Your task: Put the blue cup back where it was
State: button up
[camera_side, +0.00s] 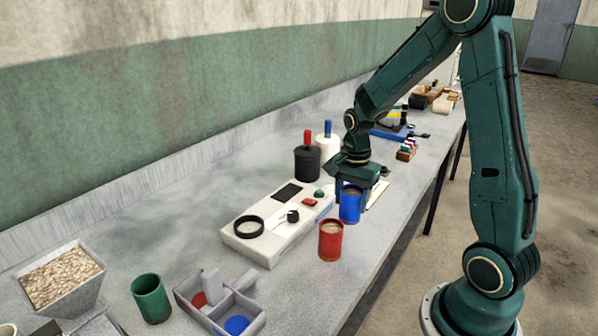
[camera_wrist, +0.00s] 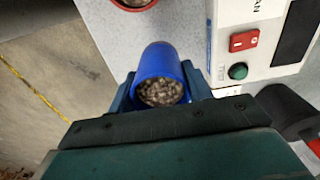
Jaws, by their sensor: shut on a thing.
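The blue cup (camera_side: 349,206) is upright near the front edge of the bench, to the right of the white machine. In the wrist view the blue cup (camera_wrist: 160,72) holds grey-brown grain. My gripper (camera_side: 352,190) is shut on the blue cup, with a finger on each side of it; its fingers also show in the wrist view (camera_wrist: 160,88). I cannot tell whether the cup's base touches the bench. The red cup (camera_side: 330,241) stands in front of the machine, to the left of the blue cup, with pale contents. The green cup (camera_side: 151,299) stands at the lower left.
The white machine (camera_side: 250,246) has a black ring, a red switch and a green button. A black canister (camera_side: 307,164) and a white one (camera_side: 327,146) stand behind. A grey divided tray (camera_side: 222,308) and a grain hopper (camera_side: 62,277) are at left. Bench between tray and red cup is clear.

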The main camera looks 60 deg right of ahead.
aim_at(350, 212)
jog(key=shift+f, duration=2.05)
jog(key=shift+f, duration=0.2)
jog(key=o, duration=1.1)
jog(key=shift+o, duration=0.2)
jog(key=shift+r, duration=0.1)
notch_tip(350, 212, up, 12)
jog(key=shift+r, duration=0.1)
